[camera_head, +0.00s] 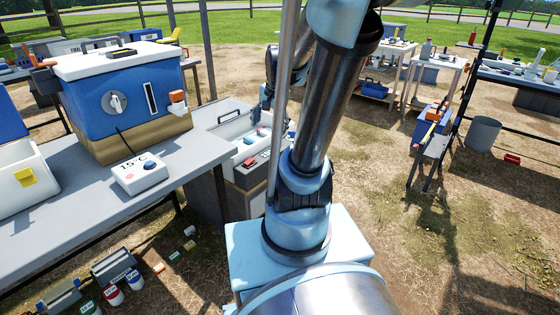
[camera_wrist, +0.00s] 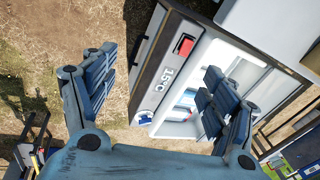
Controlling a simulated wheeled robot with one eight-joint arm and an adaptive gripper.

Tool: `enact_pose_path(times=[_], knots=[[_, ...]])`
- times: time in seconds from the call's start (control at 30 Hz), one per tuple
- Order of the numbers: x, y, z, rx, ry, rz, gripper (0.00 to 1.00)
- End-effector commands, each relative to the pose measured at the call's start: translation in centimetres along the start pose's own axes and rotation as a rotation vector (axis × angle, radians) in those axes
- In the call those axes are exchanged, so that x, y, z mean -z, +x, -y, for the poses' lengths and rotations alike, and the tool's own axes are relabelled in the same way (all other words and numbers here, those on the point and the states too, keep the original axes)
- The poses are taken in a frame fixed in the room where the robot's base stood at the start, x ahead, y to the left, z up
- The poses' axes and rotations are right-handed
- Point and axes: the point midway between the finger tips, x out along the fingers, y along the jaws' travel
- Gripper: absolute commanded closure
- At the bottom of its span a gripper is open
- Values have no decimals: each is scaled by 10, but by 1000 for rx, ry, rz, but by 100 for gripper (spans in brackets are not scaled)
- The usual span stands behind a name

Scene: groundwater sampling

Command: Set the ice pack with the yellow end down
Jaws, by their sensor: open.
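My gripper (camera_wrist: 158,85) is open, with its two fingers wide apart and nothing between them. Small blue-and-white packs (camera_wrist: 187,97) lie inside the cooler, partly hidden by the right finger. I cannot make out a yellow end on any of them. In the head view, the cooler (camera_head: 217,160) stands behind the table, with pale blue and white packs (camera_head: 262,132) inside. There my gripper (camera_head: 267,94) is small and partly hidden by my arm.
A grey table (camera_head: 85,205) on the left holds a blue-and-white machine (camera_head: 128,95) and a 15°C display box (camera_head: 139,173). Bottles and small boxes (camera_head: 115,270) lie on the ground below. Open dirt ground extends to the right, with a grey bucket (camera_head: 483,134).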

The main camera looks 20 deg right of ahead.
Motion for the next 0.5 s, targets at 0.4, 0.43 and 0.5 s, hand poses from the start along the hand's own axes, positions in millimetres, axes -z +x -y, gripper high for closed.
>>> enact_pose_path(times=[0.4, 0.43, 0.5], knots=[[-72, -1, -75, -75, -491, -1, 22], [-77, 1, -80, -80, -525, 0, 22], [-86, 3, -91, -92, -599, 3, 22]])
